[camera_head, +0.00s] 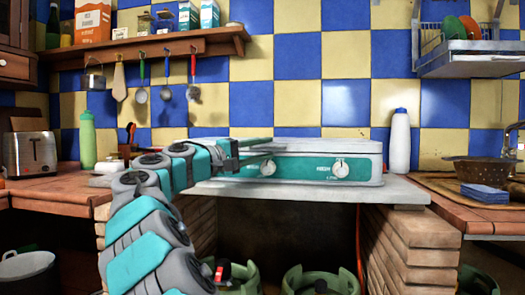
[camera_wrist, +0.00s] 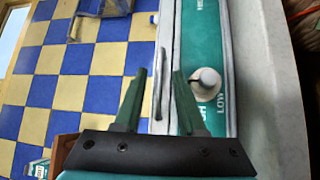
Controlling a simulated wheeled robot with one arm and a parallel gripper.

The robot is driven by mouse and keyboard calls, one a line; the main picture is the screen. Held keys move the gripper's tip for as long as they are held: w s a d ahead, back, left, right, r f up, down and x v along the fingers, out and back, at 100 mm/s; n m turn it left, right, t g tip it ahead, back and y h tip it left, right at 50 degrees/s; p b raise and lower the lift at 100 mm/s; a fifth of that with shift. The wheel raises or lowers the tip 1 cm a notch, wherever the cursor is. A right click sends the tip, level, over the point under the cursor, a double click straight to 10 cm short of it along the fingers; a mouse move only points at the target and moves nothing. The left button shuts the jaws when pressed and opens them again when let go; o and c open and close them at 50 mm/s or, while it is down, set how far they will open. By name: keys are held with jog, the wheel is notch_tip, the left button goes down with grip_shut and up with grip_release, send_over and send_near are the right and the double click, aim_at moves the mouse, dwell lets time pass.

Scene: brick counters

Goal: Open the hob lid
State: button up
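The hob (camera_head: 310,168) is a white and teal box with two white knobs on its front, standing on a grey slab. Its lid (camera_head: 315,146) lies flat on top, shut. My gripper (camera_head: 268,149) is at the left part of the hob's front, level with the lid's edge. In the wrist view my gripper (camera_wrist: 158,72) is open, with its two green fingers apart and nothing held. The thin grey lid edge (camera_wrist: 161,75) shows between the fingers, and a knob (camera_wrist: 206,83) lies just right of the right finger. Whether a finger touches the hob is unclear.
A white bottle (camera_head: 400,141) stands right of the hob, and a green bottle (camera_head: 88,140) stands at the left. Utensils hang from a wooden shelf (camera_head: 150,46) above left. A dish rack (camera_head: 470,58) hangs upper right. The wall space directly above the lid is clear.

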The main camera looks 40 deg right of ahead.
grip_shut()
dwell(1.3)
